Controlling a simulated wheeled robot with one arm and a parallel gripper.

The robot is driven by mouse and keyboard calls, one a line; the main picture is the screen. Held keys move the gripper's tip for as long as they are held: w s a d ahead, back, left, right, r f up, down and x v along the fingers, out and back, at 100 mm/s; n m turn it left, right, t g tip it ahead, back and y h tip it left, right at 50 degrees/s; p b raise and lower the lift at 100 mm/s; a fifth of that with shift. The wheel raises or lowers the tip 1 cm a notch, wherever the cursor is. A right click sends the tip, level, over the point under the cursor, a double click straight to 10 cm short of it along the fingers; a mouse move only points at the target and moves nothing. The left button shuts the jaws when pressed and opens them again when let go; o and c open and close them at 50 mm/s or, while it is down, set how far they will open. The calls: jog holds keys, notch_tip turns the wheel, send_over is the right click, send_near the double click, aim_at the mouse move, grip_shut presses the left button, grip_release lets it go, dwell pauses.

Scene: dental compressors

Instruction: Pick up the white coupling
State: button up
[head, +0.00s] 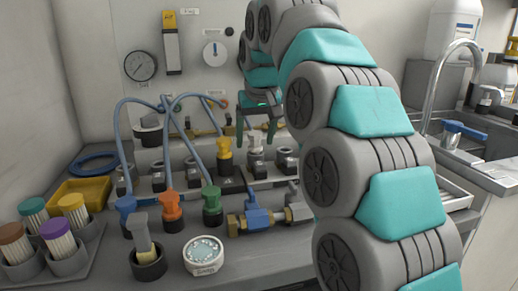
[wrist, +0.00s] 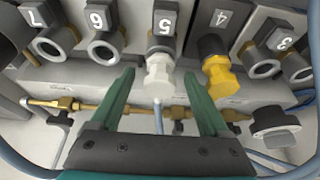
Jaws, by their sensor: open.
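The white coupling (wrist: 158,78) sits on the port marked 5 in the wrist view. In the head view the white coupling (head: 255,150) is on the manifold, just right of the yellow coupling (head: 224,149). My gripper (wrist: 159,86) is open, its two green fingers on either side of the white coupling in the picture, with gaps showing on both sides. I cannot tell how far the fingertips are from it in depth. In the head view my gripper (head: 257,140) points down above the coupling.
The yellow coupling (wrist: 221,74) on port 4 is close to the right finger. Empty ports 6 (wrist: 104,46) and 7 (wrist: 54,40) are to the left. A brass pipe (wrist: 90,106) runs below the ports. Blue, orange and green couplings (head: 211,203) with hoses stand in front.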

grip_shut()
dwell(0.7)
